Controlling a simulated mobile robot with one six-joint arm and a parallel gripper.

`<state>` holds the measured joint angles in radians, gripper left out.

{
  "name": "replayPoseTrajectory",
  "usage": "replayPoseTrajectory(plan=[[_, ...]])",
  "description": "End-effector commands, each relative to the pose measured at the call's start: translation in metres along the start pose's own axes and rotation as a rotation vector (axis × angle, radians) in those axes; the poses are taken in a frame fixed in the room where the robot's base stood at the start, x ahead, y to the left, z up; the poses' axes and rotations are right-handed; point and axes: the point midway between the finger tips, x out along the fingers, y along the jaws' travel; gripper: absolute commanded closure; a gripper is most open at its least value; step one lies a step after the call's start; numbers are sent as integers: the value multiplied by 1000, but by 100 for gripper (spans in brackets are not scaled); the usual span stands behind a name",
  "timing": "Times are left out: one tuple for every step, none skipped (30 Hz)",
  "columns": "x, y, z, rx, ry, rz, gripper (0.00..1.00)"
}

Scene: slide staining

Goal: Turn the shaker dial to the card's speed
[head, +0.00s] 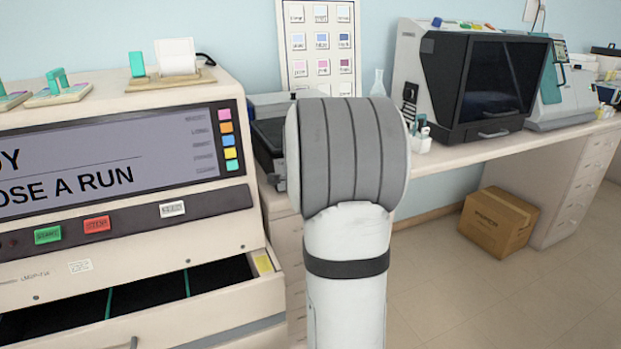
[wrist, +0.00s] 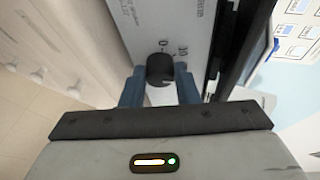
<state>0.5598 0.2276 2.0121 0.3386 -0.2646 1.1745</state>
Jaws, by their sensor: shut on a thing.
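The shaker dial (wrist: 160,69) is a black round knob on the pale front panel of the shaker (wrist: 180,22) in the wrist view. My gripper (wrist: 160,84) has its two blue fingers on either side of the dial and is shut on it. Small printed marks show above the dial, too blurred to read fully. In the head view, the dark-topped shaker (head: 268,135) stands on the bench, mostly hidden behind my arm. My gripper and the dial are hidden there. I cannot make out a card that gives a speed.
A large staining machine (head: 120,230) with a screen and an open drawer (head: 150,300) stands at the left. A colour chart (head: 320,45) is on the wall behind the shaker. A dark-windowed machine (head: 480,85) stands farther right. A cardboard box (head: 497,222) sits on the floor.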

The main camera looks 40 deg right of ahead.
Motion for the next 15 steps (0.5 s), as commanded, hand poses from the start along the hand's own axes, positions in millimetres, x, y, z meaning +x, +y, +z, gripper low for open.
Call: replayPoseTrajectory(plan=[[0, -2, 1, 24, -2, 7, 95], [0, -2, 1, 40, -3, 15, 95], [0, -2, 0, 59, -4, 22, 95], [0, -3, 0, 73, -4, 28, 95], [0, -3, 0, 85, -5, 33, 95], [0, -3, 0, 99, -5, 39, 95], [0, -3, 0, 110, -5, 42, 95], [0, -3, 0, 118, -5, 46, 95], [0, -3, 0, 128, -6, 50, 95], [0, -3, 0, 135, -6, 53, 95], [0, -3, 0, 141, -6, 56, 95], [0, -3, 0, 147, -7, 58, 95], [0, -3, 0, 151, -7, 60, 95], [0, -3, 0, 154, -7, 61, 95], [0, -3, -1, 157, -7, 62, 95]])
